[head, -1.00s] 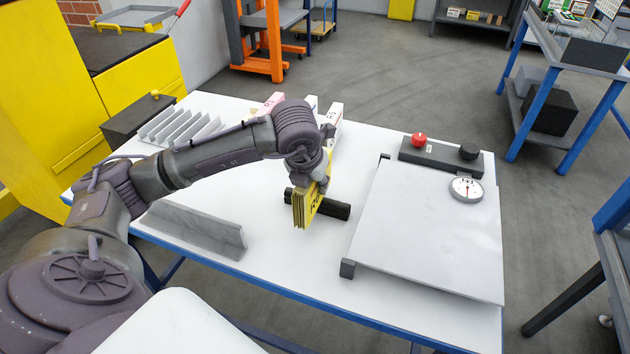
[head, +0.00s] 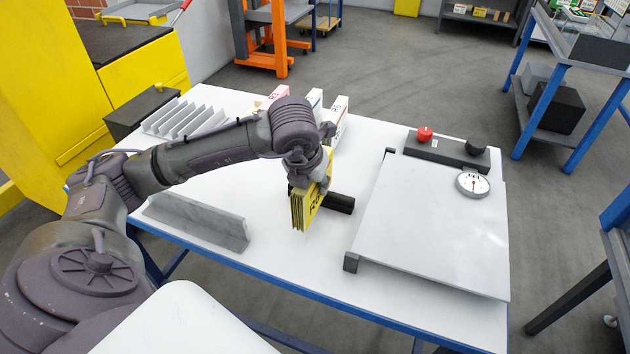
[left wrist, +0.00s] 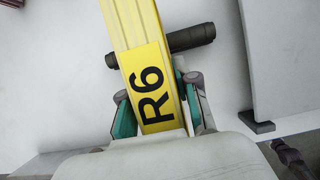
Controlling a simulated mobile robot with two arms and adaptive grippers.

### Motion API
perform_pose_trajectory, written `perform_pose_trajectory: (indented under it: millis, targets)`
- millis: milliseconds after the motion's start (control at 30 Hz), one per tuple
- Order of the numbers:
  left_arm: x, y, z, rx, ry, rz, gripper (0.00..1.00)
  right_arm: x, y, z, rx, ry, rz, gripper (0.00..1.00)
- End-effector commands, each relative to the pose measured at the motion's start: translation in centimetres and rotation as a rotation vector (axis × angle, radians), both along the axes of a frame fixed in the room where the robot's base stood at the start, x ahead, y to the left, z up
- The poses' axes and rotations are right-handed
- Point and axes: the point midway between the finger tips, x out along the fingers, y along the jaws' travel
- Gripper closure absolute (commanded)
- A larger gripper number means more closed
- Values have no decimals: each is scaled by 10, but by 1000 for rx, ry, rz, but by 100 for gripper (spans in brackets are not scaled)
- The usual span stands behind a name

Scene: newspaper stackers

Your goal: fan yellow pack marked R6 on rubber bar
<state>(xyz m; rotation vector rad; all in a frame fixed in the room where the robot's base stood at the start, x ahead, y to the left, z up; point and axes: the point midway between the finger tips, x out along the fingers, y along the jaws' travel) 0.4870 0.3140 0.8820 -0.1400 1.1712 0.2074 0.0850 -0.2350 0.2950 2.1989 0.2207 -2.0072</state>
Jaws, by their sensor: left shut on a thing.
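The yellow pack marked R6 (head: 305,207) is held upright in my left gripper (head: 320,178), a fanned row of edges facing the head camera. In the left wrist view the pack (left wrist: 152,85) sits between the green-padded fingers of the gripper (left wrist: 158,105), which are shut on it. The black rubber bar (head: 340,203) lies on the table, its left part hidden behind the pack. In the left wrist view the bar (left wrist: 190,38) crosses behind the pack and shows on both sides. I cannot tell whether they touch. My right gripper is out of view.
A white plate (head: 430,225) with a dial gauge (head: 473,184) stands right of the bar. A grey angled rail (head: 195,225) lies at front left. A slotted rack (head: 185,120) and several marked packs (head: 335,120) stand at the back.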

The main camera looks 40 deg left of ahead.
Motion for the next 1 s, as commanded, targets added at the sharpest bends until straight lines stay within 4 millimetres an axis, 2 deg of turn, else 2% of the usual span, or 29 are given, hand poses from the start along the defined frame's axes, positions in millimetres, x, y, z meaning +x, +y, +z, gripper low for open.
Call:
perform_pose_trajectory:
  millis: [267, 1000]
  targets:
    - [-8, -2, -2, 1, 7, -1, 100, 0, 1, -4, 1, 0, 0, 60]
    - [11, 3, 0, 0, 1, 1, 100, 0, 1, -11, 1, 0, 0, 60]
